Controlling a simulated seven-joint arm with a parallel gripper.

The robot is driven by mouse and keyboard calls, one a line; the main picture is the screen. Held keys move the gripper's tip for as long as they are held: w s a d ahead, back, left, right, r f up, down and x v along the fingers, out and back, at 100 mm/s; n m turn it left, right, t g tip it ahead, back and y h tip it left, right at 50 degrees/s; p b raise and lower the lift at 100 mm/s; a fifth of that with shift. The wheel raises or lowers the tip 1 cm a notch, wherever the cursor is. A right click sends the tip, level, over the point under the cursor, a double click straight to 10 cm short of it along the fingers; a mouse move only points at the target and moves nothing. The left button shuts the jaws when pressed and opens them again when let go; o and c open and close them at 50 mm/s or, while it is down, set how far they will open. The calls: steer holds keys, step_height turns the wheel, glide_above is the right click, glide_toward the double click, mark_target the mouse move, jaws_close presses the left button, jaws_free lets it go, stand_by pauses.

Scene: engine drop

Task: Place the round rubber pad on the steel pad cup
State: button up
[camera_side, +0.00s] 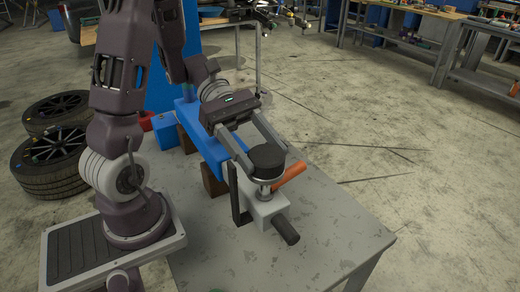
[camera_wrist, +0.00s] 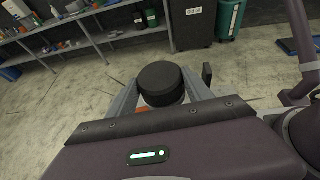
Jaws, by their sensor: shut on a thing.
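The round rubber pad (camera_side: 267,155) is a thick black disc. My gripper (camera_side: 268,162) is shut on it, with one finger on each side, and the pad looks level. The steel pad cup (camera_side: 267,181) is a shiny round dish on a short post, directly under the pad. The pad looks very close to the cup; I cannot tell whether they touch.
The cup tops a light grey block (camera_side: 266,208) with a black grip (camera_side: 286,230) and an orange handle (camera_side: 290,176). A blue beam (camera_side: 203,140) lies close behind. The grey table (camera_side: 325,235) is clear at front right. Stacked tyres (camera_side: 48,160) stand on the floor at left.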

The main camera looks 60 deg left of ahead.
steer(key=o, duration=1.3)
steer(key=shift+a, duration=0.15)
steer(key=v, duration=1.2)
steer(key=shift+s, duration=0.1)
steer(key=s+d+m+t+y, duration=0.1)
steer(key=s+d+m+y, duration=0.1)
steer(key=m, duration=0.4)
steer(key=s+d+m+t+y, duration=0.1)
steer(key=s+d+m+y, duration=0.2)
steer(key=m+y, duration=0.4)
steer(key=s+d+r+m+t+y, duration=0.1)
steer(key=s+d+m+t+y, duration=0.1)
steer(key=d+m+y, duration=0.2)
steer(key=shift+s+d+m, duration=0.15)
steer(key=shift+d+m, duration=0.1)
steer(key=shift+m, duration=0.4)
steer(key=shift+s+d+m, duration=0.15)
steer(key=shift+d+m, duration=0.1)
steer(key=shift+m, duration=0.4)
